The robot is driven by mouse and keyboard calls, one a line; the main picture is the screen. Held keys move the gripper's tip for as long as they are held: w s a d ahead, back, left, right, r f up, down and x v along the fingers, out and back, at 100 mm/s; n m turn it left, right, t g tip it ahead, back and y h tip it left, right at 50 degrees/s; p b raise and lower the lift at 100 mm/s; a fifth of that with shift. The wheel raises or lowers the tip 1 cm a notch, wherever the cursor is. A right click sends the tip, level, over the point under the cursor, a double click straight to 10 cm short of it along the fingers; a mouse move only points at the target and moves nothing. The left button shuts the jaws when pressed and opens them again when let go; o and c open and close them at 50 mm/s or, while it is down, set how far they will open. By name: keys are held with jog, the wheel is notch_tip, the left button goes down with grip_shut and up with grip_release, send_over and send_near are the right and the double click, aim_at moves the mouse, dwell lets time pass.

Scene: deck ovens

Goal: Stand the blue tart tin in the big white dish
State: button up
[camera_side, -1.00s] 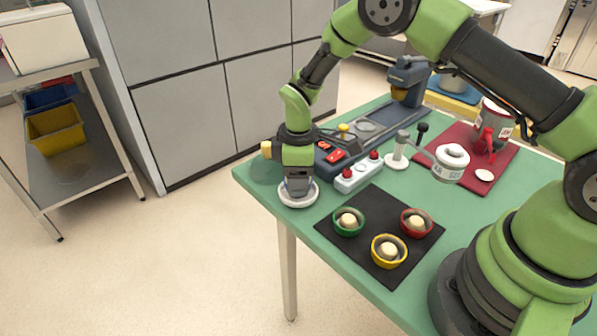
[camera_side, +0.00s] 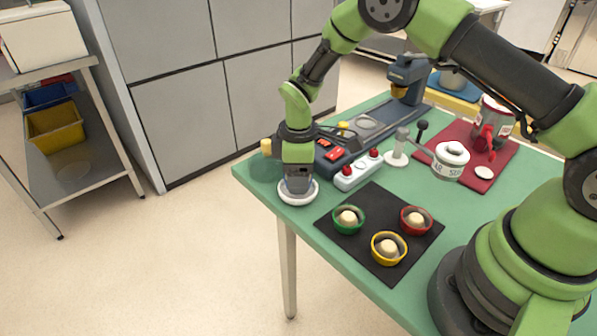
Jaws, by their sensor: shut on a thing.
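The big white dish (camera_side: 285,199) sits at the left front corner of the green table. My gripper (camera_side: 298,187) points straight down over it, with its fingertips low inside the rim. The gripper is shut on the blue tart tin, which is mostly hidden by the fingers and the dish; I cannot tell whether the tin touches the dish floor.
A black mat (camera_side: 377,265) holds a green tin (camera_side: 337,228), a yellow tin (camera_side: 374,254) and a red tin (camera_side: 429,230), each with a pale filling. The table edge is near the dish.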

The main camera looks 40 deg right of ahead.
jog(key=shift+f, duration=0.6)
jog(key=o, duration=0.7)
jog(key=shift+c, duration=0.2)
notch_tip(320, 180, up, 11)
dwell(0.6)
